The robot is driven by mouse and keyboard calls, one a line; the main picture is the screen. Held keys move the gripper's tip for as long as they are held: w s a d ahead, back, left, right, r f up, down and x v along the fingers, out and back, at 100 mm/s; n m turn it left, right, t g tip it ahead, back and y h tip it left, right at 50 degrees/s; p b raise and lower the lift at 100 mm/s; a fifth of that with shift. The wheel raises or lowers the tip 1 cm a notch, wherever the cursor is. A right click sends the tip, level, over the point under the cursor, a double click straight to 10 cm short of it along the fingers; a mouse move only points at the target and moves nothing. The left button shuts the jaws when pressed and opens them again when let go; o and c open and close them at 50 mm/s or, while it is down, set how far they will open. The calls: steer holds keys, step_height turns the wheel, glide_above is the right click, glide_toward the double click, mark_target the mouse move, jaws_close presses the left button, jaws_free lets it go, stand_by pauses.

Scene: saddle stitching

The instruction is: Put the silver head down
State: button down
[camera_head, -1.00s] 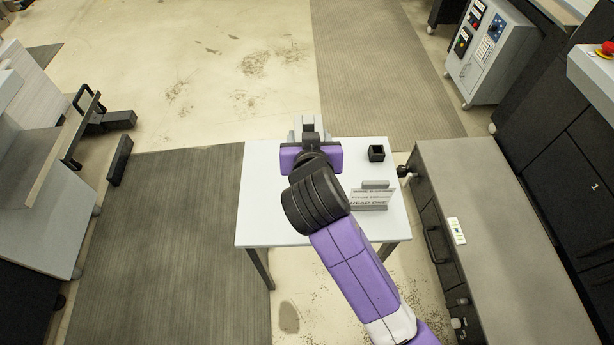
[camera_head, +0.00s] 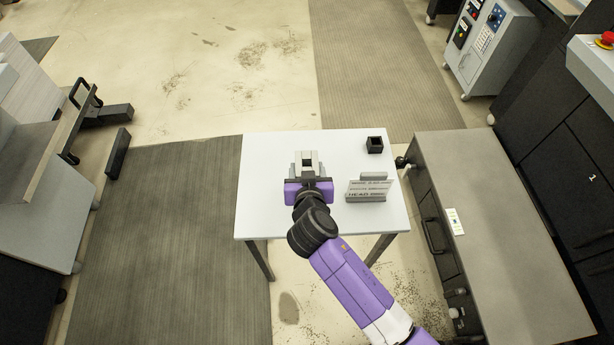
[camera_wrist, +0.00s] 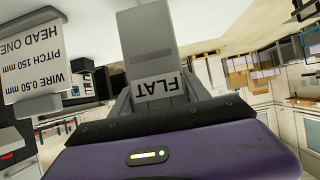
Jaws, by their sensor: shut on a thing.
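The silver head (camera_head: 306,158) is a grey block at the tip of my gripper (camera_head: 307,172), over the white table (camera_head: 262,190). In the wrist view the silver head (camera_wrist: 150,45) stands between the fingers and bears a label "FLAT" that reads upside down. My gripper is shut on it. I cannot tell whether the head's underside touches the table.
A sign in a grey stand (camera_head: 368,190) reading "HEAD ONE" is right of my gripper; the sign also shows in the wrist view (camera_wrist: 38,60). A small black open box (camera_head: 375,145) sits at the table's back right. The table's left and back are clear. A grey cabinet (camera_head: 490,220) stands to the right.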

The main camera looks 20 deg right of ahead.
steer(key=shift+f, duration=1.75)
steer(key=shift+f+b, duration=0.15)
steer(key=shift+b, duration=0.15)
steer(key=c, duration=0.5)
jaws_free()
steer(key=shift+f, duration=0.1)
steer(key=shift+r+p, duration=0.25)
steer(key=shift+p, duration=0.05)
steer(key=b+v, duration=0.1)
steer(key=v, duration=1.1)
steer(key=shift+s+f, duration=0.1)
steer(key=shift+f, duration=0.05)
